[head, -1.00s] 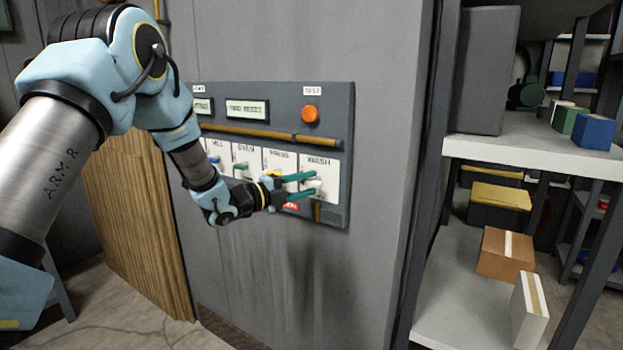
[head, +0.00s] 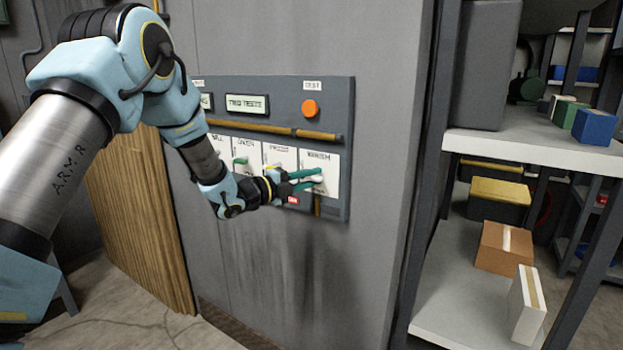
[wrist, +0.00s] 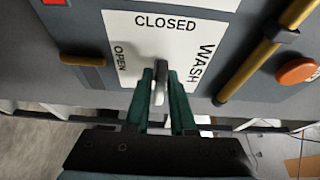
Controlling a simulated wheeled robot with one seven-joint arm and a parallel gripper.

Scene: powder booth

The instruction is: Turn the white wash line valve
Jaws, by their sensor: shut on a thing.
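The wash valve has a small white-grey handle (wrist: 159,84) on a white plate (wrist: 120,22) marked WASH, CLOSED and OPEN. In the head view the plate (head: 320,158) is the rightmost on the grey panel. My gripper (head: 318,178) reaches it from the left. Its green fingers (wrist: 160,90) are shut on the handle, one on each side. In the wrist view the handle lies upright in the picture, in line with the CLOSED word above it. The fingers hide part of the handle.
More valve plates stand to the left, one with a green handle (head: 240,161). A brown-yellow pipe (head: 270,131) and an orange button (head: 310,108) sit above. A red tag (head: 293,200) is below the fingers. A shelf (head: 540,150) with boxes stands right.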

